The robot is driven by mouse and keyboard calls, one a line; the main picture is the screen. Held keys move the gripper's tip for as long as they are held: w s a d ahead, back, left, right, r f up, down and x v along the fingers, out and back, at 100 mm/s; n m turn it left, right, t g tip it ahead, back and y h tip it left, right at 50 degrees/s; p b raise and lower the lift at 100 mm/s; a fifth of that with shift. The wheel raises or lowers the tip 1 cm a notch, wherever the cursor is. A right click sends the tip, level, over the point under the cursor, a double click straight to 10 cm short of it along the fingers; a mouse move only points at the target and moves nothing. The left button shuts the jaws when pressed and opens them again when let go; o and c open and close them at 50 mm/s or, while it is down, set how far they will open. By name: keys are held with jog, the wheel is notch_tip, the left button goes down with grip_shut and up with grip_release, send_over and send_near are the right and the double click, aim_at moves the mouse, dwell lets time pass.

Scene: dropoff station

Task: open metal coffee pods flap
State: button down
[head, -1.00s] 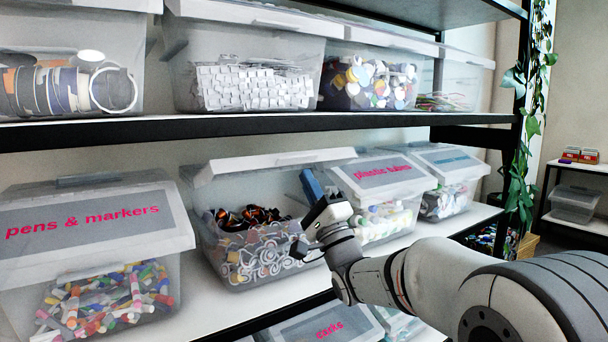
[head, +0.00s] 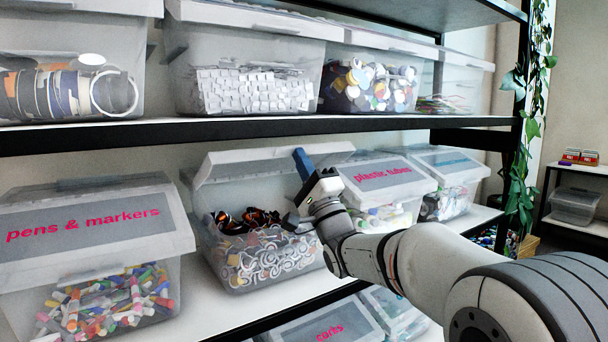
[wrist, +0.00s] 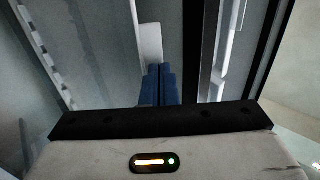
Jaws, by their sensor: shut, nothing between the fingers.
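The bin in the middle of the lower shelf (head: 235,230) is clear plastic and holds dark orange and brown pieces and pale ring-shaped pieces. No label shows on it, so I cannot read whether it is the metal coffee pods bin. Its flap (head: 245,165) is raised and tilted up, with the bin's front opening uncovered. My gripper (head: 300,157) is shut and empty, its blue fingers upright at the flap's right part. I cannot tell whether they touch it. In the wrist view the blue fingers (wrist: 158,72) are together, close to a pale strip (wrist: 151,42).
The pens & markers bin (head: 90,225) stands left with its flap down. The plastic tubes bin (head: 380,180) stands close on the right, behind my arm. The upper shelf edge (head: 250,130) runs just above the raised flap.

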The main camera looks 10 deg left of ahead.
jog(key=shift+f, duration=0.1)
jog(key=s+d+r+b+v, duration=0.1)
jog(key=b+v, duration=0.2)
jog(key=v, duration=1)
jog(key=d+n+g+h+p, duration=0.2)
jog(key=d+g+h+p, duration=0.3)
jog(key=d+h+p, duration=1)
jog(key=s+d+n+g+h+p, duration=0.1)
jog(key=s+g+p, duration=0.5)
jog(key=s, duration=0.6)
jog(key=s+d+n+g+h+p, duration=0.2)
jog(key=s+d+n+g+p, duration=0.2)
jog(key=s+p, duration=0.5)
jog(key=s+n+g, duration=0.2)
jog(key=s, duration=0.1)
jog(key=shift+f+p, duration=0.2)
jog(key=shift+p, duration=0.1)
